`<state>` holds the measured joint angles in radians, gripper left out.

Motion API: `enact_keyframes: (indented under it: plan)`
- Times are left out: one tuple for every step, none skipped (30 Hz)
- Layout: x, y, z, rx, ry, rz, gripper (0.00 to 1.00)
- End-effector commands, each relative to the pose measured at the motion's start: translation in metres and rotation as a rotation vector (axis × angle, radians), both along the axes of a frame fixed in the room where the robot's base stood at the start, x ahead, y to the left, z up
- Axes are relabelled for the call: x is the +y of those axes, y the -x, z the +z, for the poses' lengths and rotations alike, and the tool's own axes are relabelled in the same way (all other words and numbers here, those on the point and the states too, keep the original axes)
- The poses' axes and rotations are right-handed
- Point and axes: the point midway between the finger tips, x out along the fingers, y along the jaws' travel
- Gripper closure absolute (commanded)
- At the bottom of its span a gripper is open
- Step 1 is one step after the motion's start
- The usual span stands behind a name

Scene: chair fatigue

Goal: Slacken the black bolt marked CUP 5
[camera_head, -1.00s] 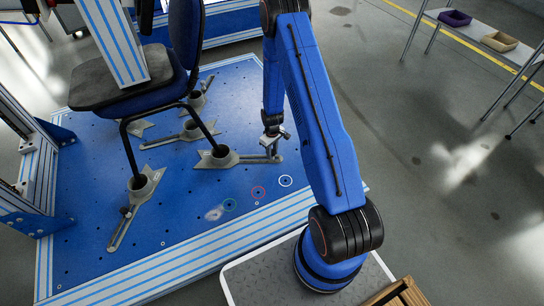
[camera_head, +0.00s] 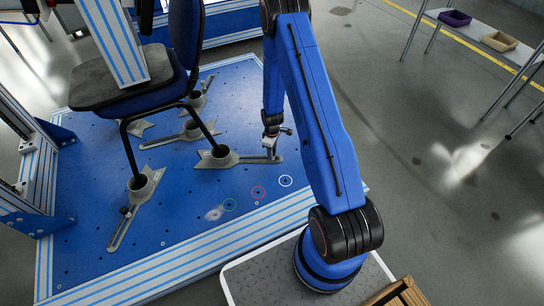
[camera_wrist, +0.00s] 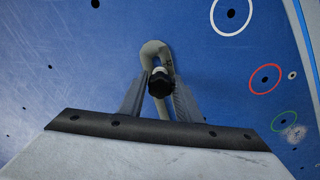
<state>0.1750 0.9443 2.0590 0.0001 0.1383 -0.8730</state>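The black bolt (camera_wrist: 160,84) has a knob-like head and stands in the slot of a grey cup foot's arm (camera_wrist: 155,50) in the wrist view. No marking on it is readable. My gripper (camera_wrist: 160,92) has one finger on each side of the bolt head; the fingers look apart, with a narrow gap at the left. In the head view my gripper (camera_head: 270,148) points down over the right end of a grey slotted arm (camera_head: 250,159). This arm belongs to the cup (camera_head: 220,157) around a chair leg. The bolt is hidden there by the gripper.
The blue chair (camera_head: 185,45) stands with its legs in several grey cups on a blue perforated platform (camera_head: 190,220). Another cup (camera_head: 143,186) is at the front left. White, red and green rings (camera_head: 258,192) mark the platform near the gripper. A striped column (camera_head: 112,40) rises over the seat.

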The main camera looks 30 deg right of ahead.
Motion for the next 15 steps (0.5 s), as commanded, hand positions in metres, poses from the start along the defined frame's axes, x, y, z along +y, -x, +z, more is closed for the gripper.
enact_keyframes:
  plan:
    - [0.0000,0.0000,0.0000,0.000,0.000,0.000,0.56]
    - [0.0000,0.0000,0.0000,0.000,0.000,0.000,0.55]
    - [0.0001,0.0001,0.0000,0.000,0.000,0.000,0.55]
    - [0.0001,0.0001,0.0000,0.000,0.000,-0.001,0.55]
    - [0.0001,0.0001,0.0000,0.000,0.000,-0.001,0.55]
    - [0.0001,0.0001,0.0000,0.000,0.000,-0.001,0.55]
    - [0.0001,0.0001,0.0000,0.000,0.000,-0.001,0.55]
    - [0.0000,0.0000,0.0000,0.000,0.000,-0.001,0.55]
    - [0.0000,0.0000,0.0000,0.000,0.000,-0.002,0.55]
    - [0.0000,0.0000,0.0000,0.000,0.000,-0.006,0.55]
    - [0.0000,0.0000,0.0000,0.000,0.000,-0.014,0.55]
    - [0.0000,0.0000,0.0000,0.000,0.000,-0.035,0.55]
    - [0.0000,0.0000,0.0000,0.000,0.000,-0.056,0.55]
    - [0.0000,0.0000,0.0000,0.000,0.000,-0.082,0.55]
    - [0.0000,0.0000,0.0000,0.000,0.000,-0.122,0.55]
